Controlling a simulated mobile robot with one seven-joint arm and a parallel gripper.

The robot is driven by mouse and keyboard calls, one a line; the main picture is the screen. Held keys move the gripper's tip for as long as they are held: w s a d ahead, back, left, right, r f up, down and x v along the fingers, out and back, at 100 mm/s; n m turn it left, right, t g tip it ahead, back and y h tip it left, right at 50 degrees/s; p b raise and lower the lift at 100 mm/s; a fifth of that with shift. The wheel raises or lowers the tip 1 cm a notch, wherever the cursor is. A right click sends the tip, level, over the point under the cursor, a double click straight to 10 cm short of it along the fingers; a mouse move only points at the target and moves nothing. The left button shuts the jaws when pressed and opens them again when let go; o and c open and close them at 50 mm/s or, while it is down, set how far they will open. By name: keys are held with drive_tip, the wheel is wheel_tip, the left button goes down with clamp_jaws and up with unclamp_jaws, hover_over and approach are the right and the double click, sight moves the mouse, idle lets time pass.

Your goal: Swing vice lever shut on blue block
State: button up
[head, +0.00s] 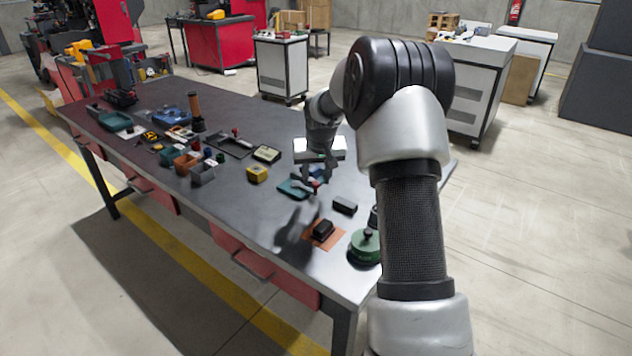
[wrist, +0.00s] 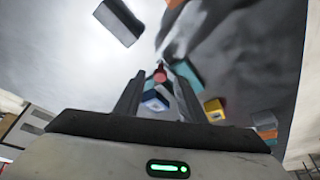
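The vice (head: 294,189) is a low teal body on the table, below my gripper. Its lever ends in a red knob (head: 316,185), which also shows in the wrist view (wrist: 160,76) between my fingertips. Whether a finger touches the knob I cannot tell. A blue block with a white part (wrist: 155,101) shows between the fingers in the wrist view. Teal vice parts (wrist: 188,72) show beside it. The block's exact seat in the vice is hidden. My gripper (head: 313,181) points down over the vice, its two fingers apart with nothing clearly held.
A black box (head: 345,206), a black part on an orange mat (head: 323,231) and a green round object (head: 364,247) lie nearer the table's front right. A yellow block (head: 257,174) stands left of the vice. Bins and tools crowd the table's left part.

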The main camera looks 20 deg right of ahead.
drive_tip(key=shift+w+f, duration=0.25)
drive_tip(key=shift+f, duration=0.4)
clamp_jaws()
